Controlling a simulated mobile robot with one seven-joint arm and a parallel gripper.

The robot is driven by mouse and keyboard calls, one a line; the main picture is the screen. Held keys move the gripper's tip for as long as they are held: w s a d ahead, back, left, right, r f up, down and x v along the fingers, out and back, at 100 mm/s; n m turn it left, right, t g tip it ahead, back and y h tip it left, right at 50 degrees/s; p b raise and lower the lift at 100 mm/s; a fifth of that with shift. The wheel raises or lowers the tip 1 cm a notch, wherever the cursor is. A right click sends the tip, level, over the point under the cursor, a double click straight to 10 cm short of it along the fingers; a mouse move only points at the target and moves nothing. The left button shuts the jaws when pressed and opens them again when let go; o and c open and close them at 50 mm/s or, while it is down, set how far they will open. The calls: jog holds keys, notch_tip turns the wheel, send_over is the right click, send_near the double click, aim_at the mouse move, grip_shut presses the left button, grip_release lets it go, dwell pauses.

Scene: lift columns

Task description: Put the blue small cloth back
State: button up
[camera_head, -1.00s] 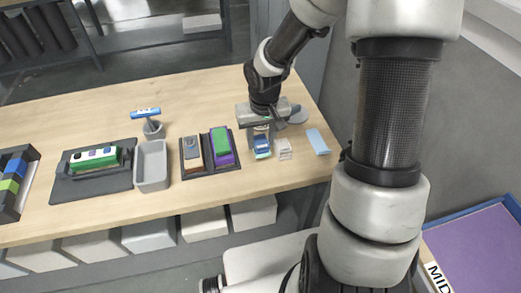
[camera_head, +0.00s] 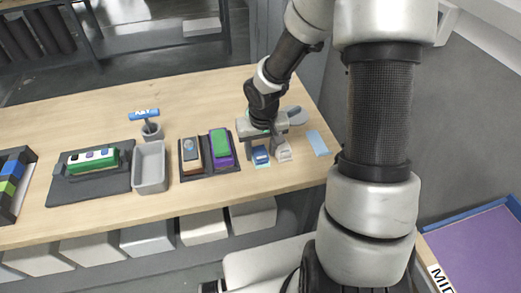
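A light blue flat rectangle (camera_head: 318,142), which looks like a small cloth, lies on the table near its right end. My gripper (camera_head: 272,146) points down over the table to the left of it, apart from it. A small darker blue item (camera_head: 261,155) with a pale blue edge is under the gripper's left side. A small whitish item (camera_head: 284,153) is under its right side. Which of the blue pieces is the task's cloth is not certain. The fingers are too small and partly hidden, so their opening and any contact are unclear.
Left of my gripper are a dark tray (camera_head: 208,168) with green, purple and brown blocks, a grey bin (camera_head: 150,170), a cup holding a blue-headed tool (camera_head: 146,114), and a dark stand (camera_head: 90,186) with a green block. A grey rounded object (camera_head: 295,115) lies behind the gripper.

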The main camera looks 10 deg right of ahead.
aim_at(262, 158)
jog(key=shift+r, duration=0.1)
notch_tip(262, 158, up, 12)
jog(key=s+p, duration=0.2)
jog(key=p, duration=0.1)
